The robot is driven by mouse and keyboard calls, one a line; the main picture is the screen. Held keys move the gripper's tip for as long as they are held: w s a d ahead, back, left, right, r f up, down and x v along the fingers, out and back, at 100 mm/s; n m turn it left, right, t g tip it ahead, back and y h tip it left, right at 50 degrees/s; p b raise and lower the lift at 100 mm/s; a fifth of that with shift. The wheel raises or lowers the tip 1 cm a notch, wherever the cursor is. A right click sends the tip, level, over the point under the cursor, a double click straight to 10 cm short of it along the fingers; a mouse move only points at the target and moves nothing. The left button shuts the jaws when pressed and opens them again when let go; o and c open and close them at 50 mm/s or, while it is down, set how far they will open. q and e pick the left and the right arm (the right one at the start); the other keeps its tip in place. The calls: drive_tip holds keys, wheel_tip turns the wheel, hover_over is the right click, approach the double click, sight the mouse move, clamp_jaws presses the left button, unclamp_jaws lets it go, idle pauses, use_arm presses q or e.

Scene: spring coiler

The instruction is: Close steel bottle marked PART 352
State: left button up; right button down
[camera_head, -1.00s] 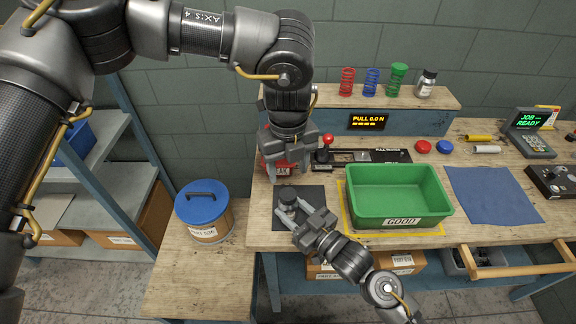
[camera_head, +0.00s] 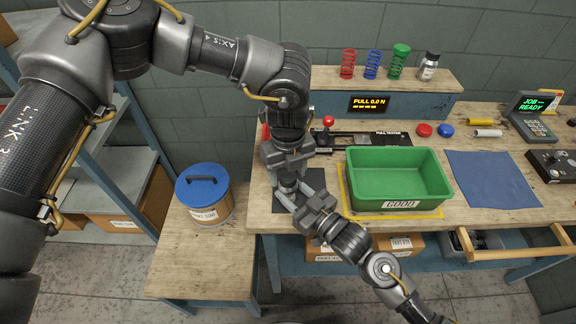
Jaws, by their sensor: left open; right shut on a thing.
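A small steel bottle (camera_head: 288,187) stands on the dark mat (camera_head: 318,181) at the left of the workbench. Only a little of it shows between my two grippers, and I cannot read its marking. My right gripper (camera_head: 291,196) is shut on the bottle from the front right, low down. My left gripper (camera_head: 287,172) points down from above, open, with its fingers at the top of the bottle. The bottle's top is hidden by these fingers, so I cannot tell whether they touch it.
A green GOOD bin (camera_head: 398,204) stands right of the mat. A blue-lidded container (camera_head: 203,196) stands on a lower table at left. Behind are the pull tester (camera_head: 365,140) and a shelf with springs (camera_head: 371,65) and another small bottle (camera_head: 429,67). A blue cloth (camera_head: 492,180) lies at right.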

use_arm(q)
drive_tip(key=c, duration=1)
drive_tip(key=o, duration=1.2)
drive_tip(key=shift+r, duration=0.1)
wheel_tip(320, 180, up, 12)
drive_tip(key=shift+f, duration=0.1)
use_arm(e)
drive_tip(key=c, duration=0.7)
unclamp_jaws()
drive_tip(key=shift+s+d, duration=0.1)
